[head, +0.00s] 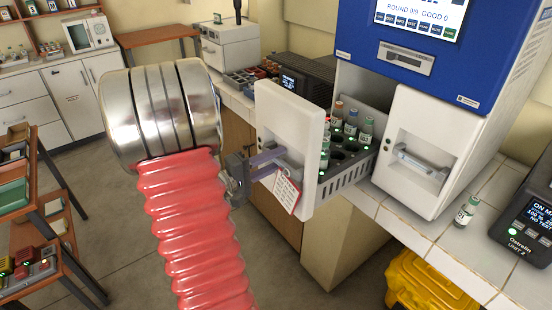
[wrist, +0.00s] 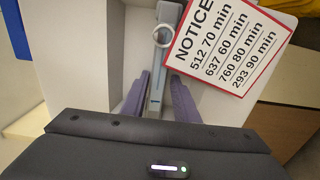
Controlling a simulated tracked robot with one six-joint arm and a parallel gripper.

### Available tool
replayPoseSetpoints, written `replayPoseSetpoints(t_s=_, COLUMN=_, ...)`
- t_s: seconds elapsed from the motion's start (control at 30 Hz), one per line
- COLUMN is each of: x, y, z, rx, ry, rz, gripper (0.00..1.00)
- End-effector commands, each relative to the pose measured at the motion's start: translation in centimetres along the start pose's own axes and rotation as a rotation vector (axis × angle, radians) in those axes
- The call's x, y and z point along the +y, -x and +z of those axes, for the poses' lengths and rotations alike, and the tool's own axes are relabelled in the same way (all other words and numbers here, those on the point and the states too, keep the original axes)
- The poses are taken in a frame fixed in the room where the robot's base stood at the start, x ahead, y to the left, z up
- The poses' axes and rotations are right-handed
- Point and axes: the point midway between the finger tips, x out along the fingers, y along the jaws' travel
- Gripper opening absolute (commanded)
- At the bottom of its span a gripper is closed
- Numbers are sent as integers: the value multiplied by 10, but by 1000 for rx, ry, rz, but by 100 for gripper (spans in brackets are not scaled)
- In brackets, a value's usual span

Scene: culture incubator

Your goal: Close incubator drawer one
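The incubator drawer (head: 290,143) at the left of the blue-and-white incubator is pulled out. Its white front stands well clear of the housing, and its grey perforated tray (head: 345,180) holds several capped vials. No drawer number is legible. My gripper (head: 268,164) is at this drawer's front. In the wrist view, its purple fingers (wrist: 157,98) lie on either side of the grey handle (wrist: 157,72), with small gaps beside it, so it looks open around the handle. A red-edged notice tag (wrist: 228,45) hangs by a ring at the handle; it also shows in the head view (head: 286,192).
The second drawer (head: 420,150), at the right, is shut. A vial (head: 467,211) and a dark device (head: 530,225) stand on the tiled bench to the right. A yellow crate (head: 425,285) is below. A shelf rack (head: 40,200) stands at the left.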

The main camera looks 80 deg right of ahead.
Motion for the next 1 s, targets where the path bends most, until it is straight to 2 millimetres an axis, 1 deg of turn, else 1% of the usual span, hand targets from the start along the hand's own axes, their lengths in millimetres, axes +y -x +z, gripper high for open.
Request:
replayPoseSetpoints(t_s=0.03, x=1, y=0, z=0, rx=0, ry=-1, rz=1, gripper=31)
replayPoseSetpoints(t_s=0.1, x=1, y=0, z=0, rx=-1, ry=-1, rz=2, gripper=36)
replayPoseSetpoints(t_s=0.37, x=2, y=0, z=0, rx=-1, ry=-3, rz=4, gripper=36)
replayPoseSetpoints(t_s=0.53, x=2, y=7, z=-1, rx=0, ry=-3, rz=4, gripper=36)
replayPoseSetpoints(t_s=0.67, x=2, y=19, z=-1, rx=1, ry=-3, rz=5, gripper=36)
replayPoseSetpoints(t_s=1.0, x=2, y=62, z=-1, rx=1, ry=-3, rz=4, gripper=36)
